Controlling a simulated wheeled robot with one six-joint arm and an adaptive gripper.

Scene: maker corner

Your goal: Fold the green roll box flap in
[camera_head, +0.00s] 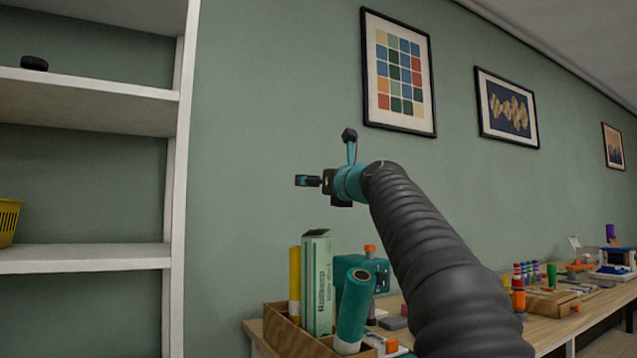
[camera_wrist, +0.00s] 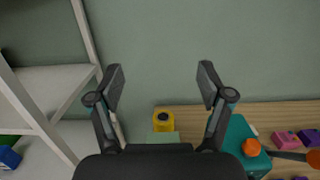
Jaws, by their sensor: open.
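The green roll box (camera_head: 318,285) is a tall pale green carton with dark lettering, standing upright in a wooden crate (camera_head: 284,330) at the table's left end. In the wrist view a pale green part of the box (camera_wrist: 163,136) shows just beyond the gripper's dark body. My gripper (camera_head: 325,158) is open and empty, above the box and apart from it. Its two spread fingers (camera_wrist: 160,78) show in the wrist view, with the wall beyond them.
A yellow roll (camera_head: 295,283) stands left of the box and a teal roll (camera_head: 354,308) leans at its right. A teal machine (camera_head: 376,272) is behind. White shelves (camera_head: 90,258) rise at the left.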

